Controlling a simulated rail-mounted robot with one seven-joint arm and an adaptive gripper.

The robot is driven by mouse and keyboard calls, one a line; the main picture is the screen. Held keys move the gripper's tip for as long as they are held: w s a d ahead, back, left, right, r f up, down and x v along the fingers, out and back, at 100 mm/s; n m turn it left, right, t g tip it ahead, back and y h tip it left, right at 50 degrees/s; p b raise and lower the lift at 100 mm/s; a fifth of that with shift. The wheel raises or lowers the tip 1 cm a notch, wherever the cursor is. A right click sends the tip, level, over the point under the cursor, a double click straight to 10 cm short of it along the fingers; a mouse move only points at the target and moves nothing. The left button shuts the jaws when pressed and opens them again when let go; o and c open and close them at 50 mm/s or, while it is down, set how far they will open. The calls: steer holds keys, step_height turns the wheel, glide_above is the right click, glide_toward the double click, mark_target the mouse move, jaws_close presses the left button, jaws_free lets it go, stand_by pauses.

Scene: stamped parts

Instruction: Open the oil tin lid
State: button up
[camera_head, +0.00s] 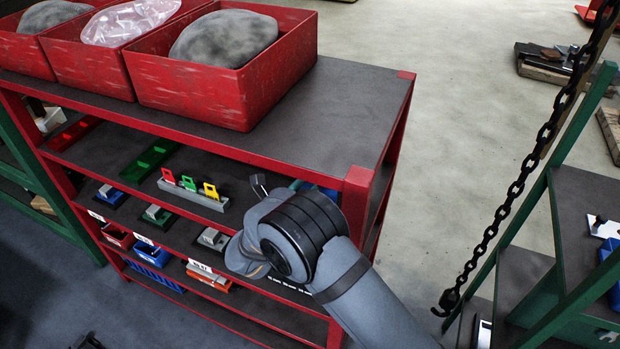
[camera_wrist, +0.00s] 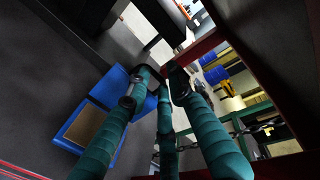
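No oil tin or lid can be picked out with certainty. A blue box-like thing (camera_wrist: 68,132) with a tan face shows at the left of the wrist view, against a dark surface. A blue patch (camera_head: 327,193) also shows under the shelf's top, behind my wrist. My gripper (camera_wrist: 155,84) shows in the wrist view as long teal fingers with dark tips that come close together in the picture. The left fingertip overlaps the blue thing in view; whether they touch cannot be told. In the head view my wrist hides most of the gripper, at the rack's right end.
A red rack (camera_head: 360,176) stands close around my wrist. Red bins (camera_head: 205,85) stand on its top; its right part is bare. Stamped parts (camera_head: 190,184) and small bins (camera_head: 152,252) fill lower shelves. A chain with a hook (camera_head: 500,205) hangs at right, by a green rack (camera_head: 560,235).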

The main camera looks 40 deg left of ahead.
steer(key=v, duration=1.2)
steer(key=shift+w, duration=0.1)
steer(key=f+x, duration=0.1)
steer(key=x, duration=0.8)
steer(key=shift+f, duration=0.25)
